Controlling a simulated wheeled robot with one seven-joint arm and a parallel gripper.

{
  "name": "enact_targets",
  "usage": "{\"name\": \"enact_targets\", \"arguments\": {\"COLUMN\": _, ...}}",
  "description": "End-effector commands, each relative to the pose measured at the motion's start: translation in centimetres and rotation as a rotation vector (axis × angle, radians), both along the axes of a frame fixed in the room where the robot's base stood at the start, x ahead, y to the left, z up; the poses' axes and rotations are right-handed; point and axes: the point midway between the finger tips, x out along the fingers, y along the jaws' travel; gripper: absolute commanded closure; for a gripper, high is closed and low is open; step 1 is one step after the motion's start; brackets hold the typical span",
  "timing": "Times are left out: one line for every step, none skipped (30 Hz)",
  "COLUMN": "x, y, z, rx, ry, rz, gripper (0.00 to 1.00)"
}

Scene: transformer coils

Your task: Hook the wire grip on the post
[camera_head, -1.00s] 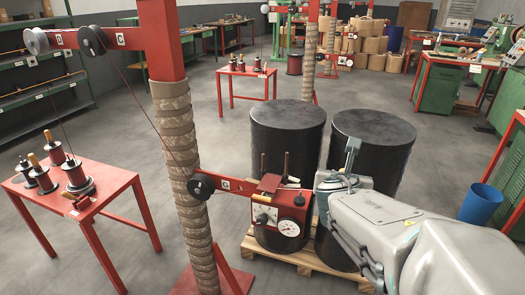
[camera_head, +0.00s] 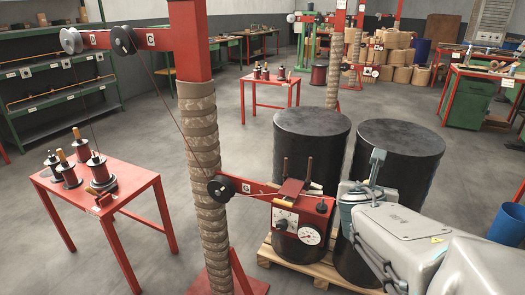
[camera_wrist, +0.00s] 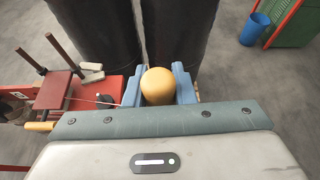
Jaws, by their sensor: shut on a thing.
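My gripper (camera_wrist: 158,88) has its blue fingers shut on the wire grip (camera_wrist: 158,84), a rounded yellow wooden handle. A thin pale wire (camera_wrist: 100,101) runs to it from the left. The red tensioner box (camera_head: 302,218) with dials is left of my gripper. Two thin dark upright posts stand on it; the post nearer my gripper (camera_head: 309,170) also shows in the wrist view (camera_wrist: 60,51). The grip is right of both posts and apart from them. In the head view my own arm hides the grip.
Two large black drums (camera_head: 310,150) stand on a wooden pallet (camera_head: 292,268) just behind the box. A wrapped column (camera_head: 203,160) is left of the box. A red table (camera_head: 125,185) with wire spools is further left. A blue bin (camera_head: 508,225) stands at the right.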

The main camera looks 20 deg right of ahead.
Motion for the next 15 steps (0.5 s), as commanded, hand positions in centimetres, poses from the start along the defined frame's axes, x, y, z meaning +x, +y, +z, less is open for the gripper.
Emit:
{"name": "enact_targets", "arguments": {"x": -1.42, "y": 0.34, "z": 2.77, "rx": -0.022, "ry": -0.097, "rz": 0.000, "gripper": 1.00}}
{"name": "enact_targets", "arguments": {"x": -1.42, "y": 0.35, "z": 2.78, "rx": -0.022, "ry": -0.097, "rz": 0.000, "gripper": 1.00}}
{"name": "enact_targets", "arguments": {"x": -1.42, "y": 0.35, "z": 2.79, "rx": -0.022, "ry": -0.097, "rz": 0.001, "gripper": 1.00}}
{"name": "enact_targets", "arguments": {"x": -1.41, "y": 0.36, "z": 2.81, "rx": -0.022, "ry": -0.097, "rz": 0.001, "gripper": 1.00}}
{"name": "enact_targets", "arguments": {"x": -1.40, "y": 0.37, "z": 2.83, "rx": -0.021, "ry": -0.097, "rz": 0.001, "gripper": 1.00}}
{"name": "enact_targets", "arguments": {"x": -1.39, "y": 0.37, "z": 2.88, "rx": -0.020, "ry": -0.096, "rz": 0.001, "gripper": 1.00}}
{"name": "enact_targets", "arguments": {"x": -1.38, "y": 0.37, "z": 2.94, "rx": -0.019, "ry": -0.095, "rz": 0.002, "gripper": 1.00}}
{"name": "enact_targets", "arguments": {"x": -1.38, "y": 0.38, "z": 3.00, "rx": -0.017, "ry": -0.094, "rz": 0.002, "gripper": 1.00}}
{"name": "enact_targets", "arguments": {"x": -1.36, "y": 0.39, "z": 3.10, "rx": -0.014, "ry": -0.091, "rz": 0.001, "gripper": 1.00}}
{"name": "enact_targets", "arguments": {"x": -1.35, "y": 0.40, "z": 3.17, "rx": -0.011, "ry": -0.089, "rz": 0.002, "gripper": 1.00}}
{"name": "enact_targets", "arguments": {"x": -1.34, "y": 0.41, "z": 3.25, "rx": -0.007, "ry": -0.086, "rz": 0.002, "gripper": 1.00}}
{"name": "enact_targets", "arguments": {"x": -1.32, "y": 0.42, "z": 3.37, "rx": -0.001, "ry": -0.082, "rz": 0.002, "gripper": 1.00}}
{"name": "enact_targets", "arguments": {"x": -1.32, "y": 0.43, "z": 3.45, "rx": 0.004, "ry": -0.078, "rz": 0.001, "gripper": 1.00}}
{"name": "enact_targets", "arguments": {"x": -1.33, "y": 0.43, "z": 3.53, "rx": 0.010, "ry": -0.074, "rz": 0.001, "gripper": 1.00}}
{"name": "enact_targets", "arguments": {"x": -1.34, "y": 0.43, "z": 3.62, "rx": 0.017, "ry": -0.069, "rz": 0.000, "gripper": 1.00}}
